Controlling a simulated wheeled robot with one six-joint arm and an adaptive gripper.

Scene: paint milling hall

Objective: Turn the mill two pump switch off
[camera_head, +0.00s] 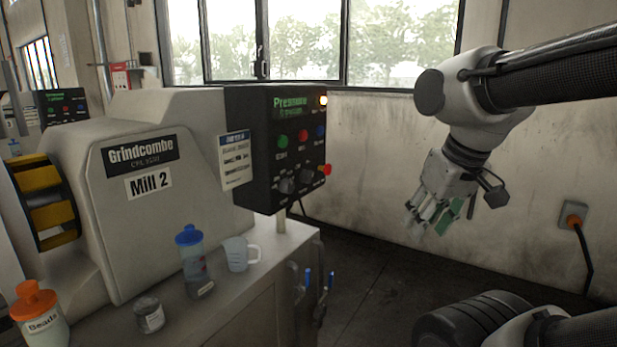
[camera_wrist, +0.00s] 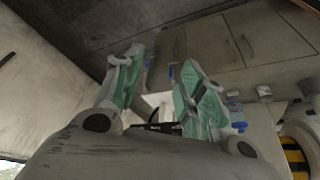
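The machine marked Mill 2 (camera_head: 150,188) stands at the left in the head view. Its black control panel (camera_head: 250,125) has a lit display, green, red and blue buttons, and two dark rotary knobs, one at the left (camera_head: 286,186) and one at the right (camera_head: 305,177). The knob labels are too small to read, so I cannot tell which is the pump switch or how it is set. My gripper (camera_head: 437,218) hangs to the right of the panel, well apart from it. In the wrist view my gripper (camera_wrist: 165,85) has its green-padded fingers apart with nothing held.
A red emergency button (camera_head: 324,170) juts out beside the knobs. An orange-capped beads bottle (camera_head: 40,318), a blue-lidded bottle (camera_head: 190,255), a clear jug (camera_head: 238,254) and a small jar (camera_head: 149,315) stand on the bench below. The space between panel and gripper is free.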

